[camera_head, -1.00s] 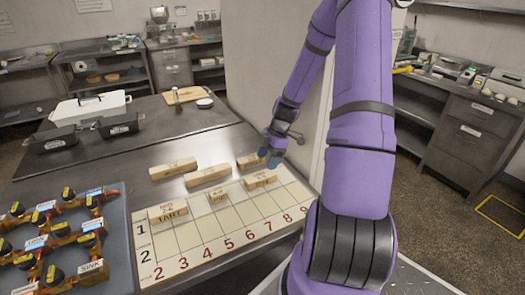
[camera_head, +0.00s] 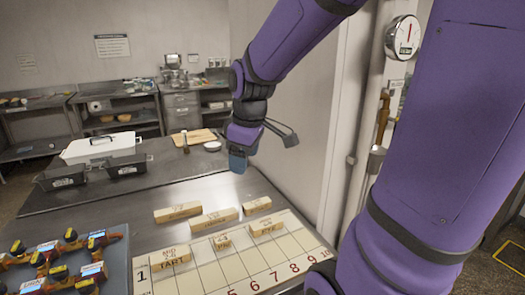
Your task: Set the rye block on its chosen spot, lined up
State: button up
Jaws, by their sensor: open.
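Several pale wooden blocks lie on and behind a numbered board (camera_head: 206,272). On the board, a block reads TART (camera_head: 170,260), a small block (camera_head: 222,241) stands right of it, and another block (camera_head: 267,227) stands further right. Behind the board, on the steel table, are a left block (camera_head: 177,212), a middle block (camera_head: 213,220) and a right block (camera_head: 257,205). Their lettering is too small to tell which is the rye block. My gripper (camera_head: 238,161), with blue fingertips, is open and empty, pointing down above the table behind the blocks, touching none.
A panel with orange pipes and yellow-capped valves (camera_head: 68,255) is at the lower left. Dark pans (camera_head: 62,178), a white lidded dish (camera_head: 101,147) and a wooden board (camera_head: 195,137) stand further back. A wall and pipe (camera_head: 368,185) close off the right. Bare steel lies behind the blocks.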

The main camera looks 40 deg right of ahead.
jog(key=s+a+r+m+t, duration=0.1)
jog(key=s+a+r+m, duration=0.2)
jog(key=s, duration=0.3)
jog(key=s+a+r+m+t, duration=0.1)
jog(key=s+a+r+m, duration=0.2)
jog(key=s, duration=0.3)
jog(key=shift+s+r+t, duration=0.3)
jog(key=shift+r+t, duration=0.1)
jog(key=shift+r, duration=0.25)
